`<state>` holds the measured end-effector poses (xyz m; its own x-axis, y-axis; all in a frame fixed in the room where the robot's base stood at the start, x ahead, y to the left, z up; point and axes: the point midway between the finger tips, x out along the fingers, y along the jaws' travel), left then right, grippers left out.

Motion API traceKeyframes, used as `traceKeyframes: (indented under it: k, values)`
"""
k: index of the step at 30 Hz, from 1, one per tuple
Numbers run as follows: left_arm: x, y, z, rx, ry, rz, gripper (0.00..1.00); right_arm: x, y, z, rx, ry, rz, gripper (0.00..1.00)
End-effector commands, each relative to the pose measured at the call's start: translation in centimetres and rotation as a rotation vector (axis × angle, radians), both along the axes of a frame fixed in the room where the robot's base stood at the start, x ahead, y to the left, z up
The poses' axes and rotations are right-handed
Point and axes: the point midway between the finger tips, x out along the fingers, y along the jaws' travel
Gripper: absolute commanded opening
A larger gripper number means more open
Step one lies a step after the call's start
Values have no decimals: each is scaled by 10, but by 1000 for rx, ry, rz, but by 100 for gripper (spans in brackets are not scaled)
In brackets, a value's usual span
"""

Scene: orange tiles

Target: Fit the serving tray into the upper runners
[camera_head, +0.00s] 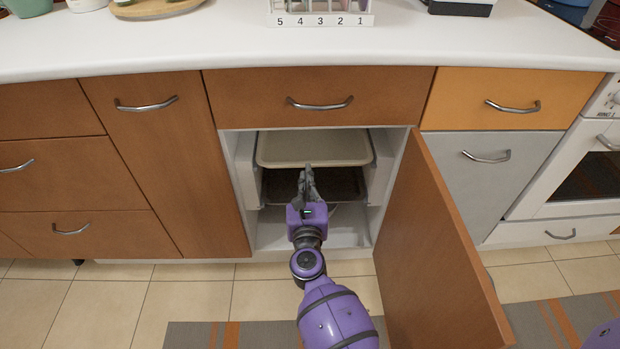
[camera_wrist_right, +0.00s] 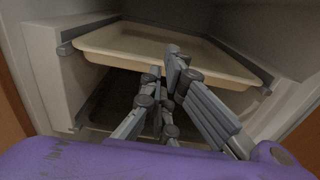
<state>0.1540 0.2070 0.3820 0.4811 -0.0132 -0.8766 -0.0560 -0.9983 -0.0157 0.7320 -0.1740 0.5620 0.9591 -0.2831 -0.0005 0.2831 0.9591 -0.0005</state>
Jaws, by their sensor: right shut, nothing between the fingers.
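The serving tray (camera_head: 314,149) is a shallow cream tray inside the open cabinet. It lies about level at the height of the upper runners and also shows in the right wrist view (camera_wrist_right: 130,42). An upper runner (camera_wrist_right: 65,48) is at the tray's left edge; how fully the tray sits in it I cannot tell. My right gripper (camera_head: 308,172) is shut and empty at the tray's front edge, with its fingers (camera_wrist_right: 163,75) in front of and partly over the rim. Whether they touch the tray I cannot tell. My left gripper is not in view.
A darker lower shelf or tray (camera_head: 330,183) lies below. The open cabinet door (camera_head: 440,250) stands to the right of my right arm. A drawer (camera_head: 318,97) is closed above the opening. The tiled floor (camera_head: 190,295) at left is clear.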

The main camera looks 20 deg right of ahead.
Motion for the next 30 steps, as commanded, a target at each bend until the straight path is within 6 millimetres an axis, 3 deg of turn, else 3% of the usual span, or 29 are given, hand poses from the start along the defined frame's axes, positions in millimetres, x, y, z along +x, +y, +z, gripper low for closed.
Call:
traceKeyframes:
  k: [2, 9, 15, 26, 30]
  values:
    - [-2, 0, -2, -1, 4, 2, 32, -7, 7, -2, 1, 3, 1, 0]
    - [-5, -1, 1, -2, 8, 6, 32, -63, 22, -1, 1, 2, 0, 0]
    - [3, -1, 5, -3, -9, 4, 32, -90, 30, 0, -1, 1, 1, 0]
    - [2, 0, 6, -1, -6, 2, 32, -98, 33, 3, 1, -1, 1, 0]
    - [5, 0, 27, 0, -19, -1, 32, -95, 33, 37, 0, -23, 1, 0]
